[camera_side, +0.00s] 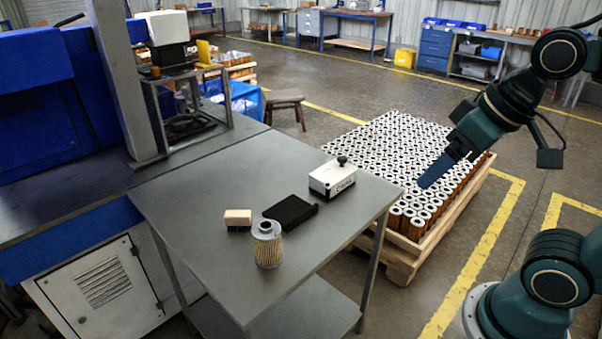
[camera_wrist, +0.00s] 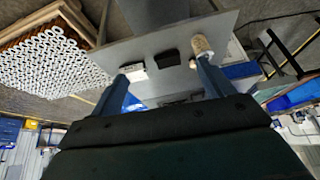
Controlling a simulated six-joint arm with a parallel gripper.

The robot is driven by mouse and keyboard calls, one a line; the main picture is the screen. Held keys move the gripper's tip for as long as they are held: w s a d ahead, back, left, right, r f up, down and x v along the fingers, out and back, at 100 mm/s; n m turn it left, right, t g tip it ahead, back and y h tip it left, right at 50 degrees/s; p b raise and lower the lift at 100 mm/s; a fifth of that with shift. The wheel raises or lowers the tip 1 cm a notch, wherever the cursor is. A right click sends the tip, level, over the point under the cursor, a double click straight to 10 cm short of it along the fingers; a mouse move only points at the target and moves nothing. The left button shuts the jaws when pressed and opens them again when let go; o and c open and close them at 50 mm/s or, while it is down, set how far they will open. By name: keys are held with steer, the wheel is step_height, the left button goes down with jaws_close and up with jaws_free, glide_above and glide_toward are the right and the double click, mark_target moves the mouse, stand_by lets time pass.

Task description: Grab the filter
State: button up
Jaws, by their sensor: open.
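A single filter cartridge (camera_side: 267,245), with a pleated tan body and a grey top cap, stands upright near the front edge of the grey table (camera_side: 190,215). It also shows in the wrist view as a pale cylinder (camera_wrist: 203,48), just beyond the tip of the right-hand finger. My gripper (camera_side: 432,175) has blue fingers and hangs above the crate of filters, right of the table and well apart from the single filter. In the wrist view the two fingers of my gripper (camera_wrist: 162,72) are spread wide with nothing between them.
On the table are a wooden brush (camera_side: 238,218), a black pad (camera_side: 290,212) and a white box with a black knob (camera_side: 332,179). A wooden crate (camera_side: 402,265) packed with several filters stands right of the table. A machine column (camera_side: 122,75) rises at the left.

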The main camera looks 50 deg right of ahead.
steer(key=w+a+r+m+g, duration=0.1)
steer(key=w+a+m, duration=0.1)
steer(key=w, duration=0.6)
steer(key=m+g, duration=0.4)
steer(key=m, duration=0.2)
glide_above(266, 225)
step_height(266, 225, down, 13)
steer(key=shift+d+r, duration=0.1)
steer(key=shift+d, duration=0.05)
steer(key=shift+w+f+m, duration=0.1)
steer(key=shift+f+m, duration=0.2)
steer(key=shift+f, duration=0.1)
steer(key=shift+f, duration=4.25)
steer(key=shift+f, duration=2.55)
